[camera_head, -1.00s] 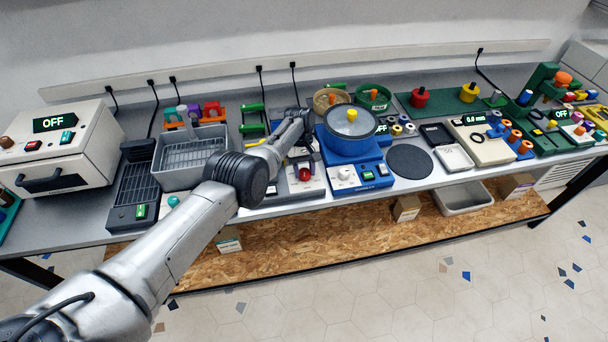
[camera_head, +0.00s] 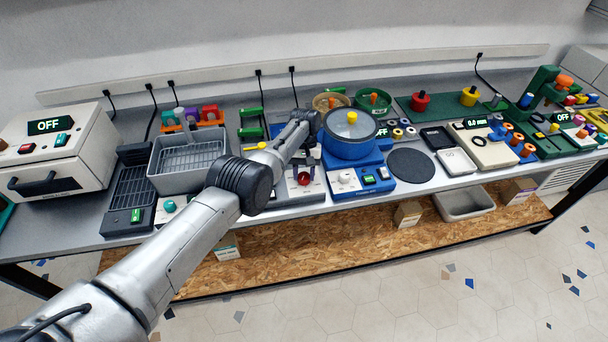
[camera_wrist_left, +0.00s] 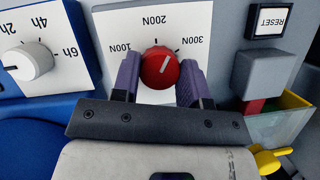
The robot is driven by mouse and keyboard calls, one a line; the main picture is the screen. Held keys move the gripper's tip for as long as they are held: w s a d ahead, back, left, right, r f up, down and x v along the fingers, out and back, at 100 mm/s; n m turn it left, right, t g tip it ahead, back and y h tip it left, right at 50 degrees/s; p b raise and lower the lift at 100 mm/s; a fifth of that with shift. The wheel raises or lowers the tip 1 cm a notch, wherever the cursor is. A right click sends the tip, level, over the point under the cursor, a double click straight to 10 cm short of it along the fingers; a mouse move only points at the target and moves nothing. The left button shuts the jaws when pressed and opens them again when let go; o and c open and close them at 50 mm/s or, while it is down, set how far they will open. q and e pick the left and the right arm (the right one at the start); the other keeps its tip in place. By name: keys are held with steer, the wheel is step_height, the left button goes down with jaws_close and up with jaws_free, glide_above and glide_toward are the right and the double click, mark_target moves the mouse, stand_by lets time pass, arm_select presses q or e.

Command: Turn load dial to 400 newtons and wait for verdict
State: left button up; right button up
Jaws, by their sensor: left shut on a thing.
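The red load dial (camera_wrist_left: 160,68) sits on a white scale plate marked 100N, 200N and 300N in the left wrist view. A 400 mark is not visible. Its white pointer line points up and slightly right, between 200N and 300N. My left gripper (camera_wrist_left: 158,82) has its purple fingers on either side of the dial and is shut on it. In the head view the red dial (camera_head: 304,179) shows at the front of the tester, with my left gripper (camera_head: 307,165) over it. My arm hides much of the tester. No verdict is readable. My right gripper is not in view.
A blue device (camera_head: 349,177) with a round lidded pot stands close right of the dial; its white timer knob (camera_wrist_left: 28,60) is near my left finger. A RESET button (camera_wrist_left: 269,20) and yellow lever (camera_wrist_left: 268,161) lie to the right in the wrist view. A grey basket (camera_head: 158,182) stands left.

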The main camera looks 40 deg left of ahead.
arm_select(q)
steer(key=shift+f+m+g+y+b, duration=0.1)
steer(key=shift+m+g+y+b, duration=0.25)
steer(key=shift+m, duration=0.65)
steer(key=shift+d+m+y, duration=0.1)
steer(key=shift+m+y, duration=0.15)
steer(key=shift+m, duration=0.65)
steer(key=shift+r+m+y, duration=0.2)
steer(key=shift+m+y, duration=0.2)
steer(key=shift+m, duration=0.5)
steer(key=shift+m+y+p, duration=0.3)
steer(key=shift+m+p, duration=0.1)
steer(key=shift+m, duration=0.5)
steer(key=shift+d+r+m+y+p, duration=0.1)
steer(key=shift+m+y+p, duration=0.4)
steer(key=shift+m+p, duration=0.5)
steer(key=m+y+p, duration=0.1)
steer(key=m+p, duration=0.4)
steer(key=shift+y, duration=0.4)
steer(key=m+t+p, duration=0.1)
steer(key=m+p, duration=0.1)
steer(key=shift+m+y, duration=0.4)
steer(key=shift+s+f+m+t+p, duration=0.1)
steer(key=shift+f+m+t+p, duration=0.15)
steer(key=shift+m+p, duration=0.2)
steer(key=shift+f, duration=0.1)
